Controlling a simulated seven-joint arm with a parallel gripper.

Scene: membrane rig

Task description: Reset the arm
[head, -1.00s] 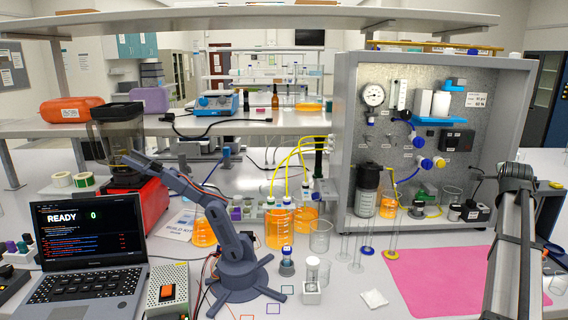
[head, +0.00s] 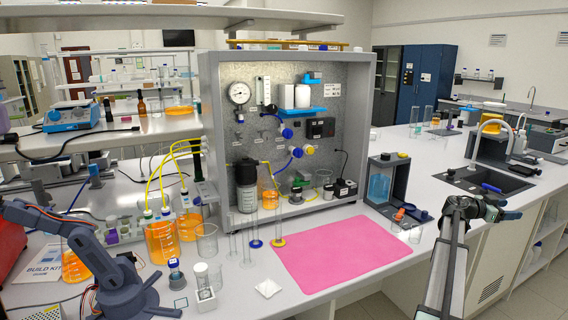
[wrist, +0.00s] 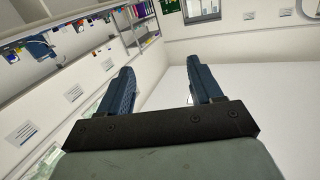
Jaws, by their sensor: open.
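My arm rises from the lower right of the head view, beside the bench's front edge. My gripper (head: 504,213) is at its upper end, turned toward the right, in front of the cabinets below the sink. In the wrist view my gripper (wrist: 165,82) shows two dark blue fingers spread apart with nothing between them. Beyond the fingers are a pale floor or surface and a white wall. My gripper touches no object that I can see.
A pink mat (head: 330,252) lies on the bench left of my arm. Behind it stand the grey rig panel (head: 212,150) and a holder with a blue bottle (head: 379,187). The sink (head: 484,180) is at the right. A smaller blue-grey arm (head: 120,285) stands at the left.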

